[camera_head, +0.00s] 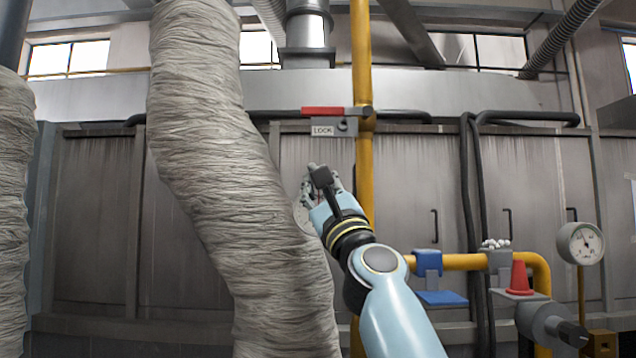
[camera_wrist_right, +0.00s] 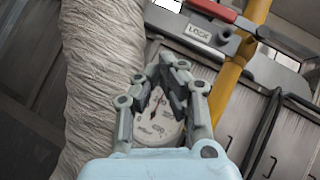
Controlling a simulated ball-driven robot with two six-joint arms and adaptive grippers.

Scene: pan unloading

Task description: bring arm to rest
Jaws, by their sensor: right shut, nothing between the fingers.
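My right arm (camera_head: 395,315) is pale blue with a black and yellow banded wrist and reaches up from the bottom of the head view. Its gripper (camera_head: 318,172) is raised in front of the grey panels, just left of the yellow vertical pipe. In the right wrist view the gripper (camera_wrist_right: 168,68) has its fingertips together, with nothing held. A white dial gauge (camera_wrist_right: 158,122) shows behind the gap between the finger links. It is partly hidden behind the gripper in the head view (camera_head: 301,214). My left gripper is not in view.
A thick wrapped duct (camera_head: 225,150) stands close on the left of the gripper. Lower right are a blue valve (camera_head: 428,263), a red cone (camera_head: 519,277) and another gauge (camera_head: 581,243).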

